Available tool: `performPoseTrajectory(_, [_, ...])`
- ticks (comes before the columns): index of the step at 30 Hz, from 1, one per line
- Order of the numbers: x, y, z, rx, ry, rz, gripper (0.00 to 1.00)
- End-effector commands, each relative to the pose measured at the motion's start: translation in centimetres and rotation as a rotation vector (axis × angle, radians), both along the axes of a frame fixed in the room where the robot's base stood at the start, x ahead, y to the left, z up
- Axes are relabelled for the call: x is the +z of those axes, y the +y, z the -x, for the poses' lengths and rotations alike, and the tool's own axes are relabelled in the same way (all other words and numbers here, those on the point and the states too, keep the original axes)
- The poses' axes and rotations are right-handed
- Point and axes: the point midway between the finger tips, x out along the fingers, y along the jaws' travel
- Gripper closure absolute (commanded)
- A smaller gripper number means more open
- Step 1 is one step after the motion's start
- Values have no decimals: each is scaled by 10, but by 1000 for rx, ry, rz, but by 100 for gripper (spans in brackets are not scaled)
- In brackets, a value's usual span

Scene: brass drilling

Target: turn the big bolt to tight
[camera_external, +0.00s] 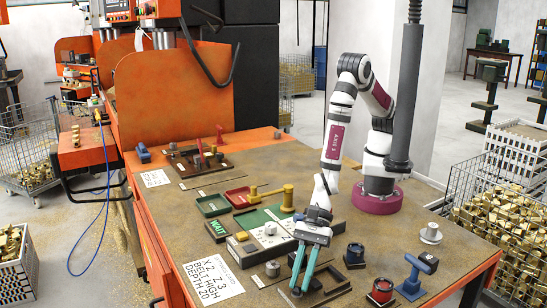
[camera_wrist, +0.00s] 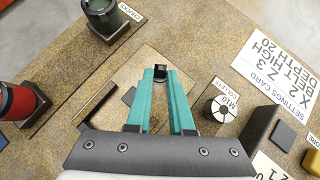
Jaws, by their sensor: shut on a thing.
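My gripper (camera_external: 300,288) has two teal fingers reaching down to a plate at the front of the bench. In the wrist view the gripper (camera_wrist: 160,76) is shut on a small dark block with a bright face, which looks like the head of the big bolt (camera_wrist: 160,70). The fingertips sit on either side of it. Beneath is a tan plate (camera_wrist: 165,100), whose brownish edge also shows in the external view (camera_external: 335,291). The fingers hide the bolt in the external view. How far it is turned cannot be told.
A red cup (camera_wrist: 14,101) and a green cup (camera_wrist: 104,17) stand at left. The settings card (camera_external: 213,280) lies flat at front left.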

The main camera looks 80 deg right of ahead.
Motion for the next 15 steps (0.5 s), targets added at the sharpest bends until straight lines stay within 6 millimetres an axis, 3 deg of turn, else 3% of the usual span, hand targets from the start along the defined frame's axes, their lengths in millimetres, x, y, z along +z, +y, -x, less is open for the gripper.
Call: performPoseTrajectory(15, [-3, 1, 5, -118, 1, 5, 100])
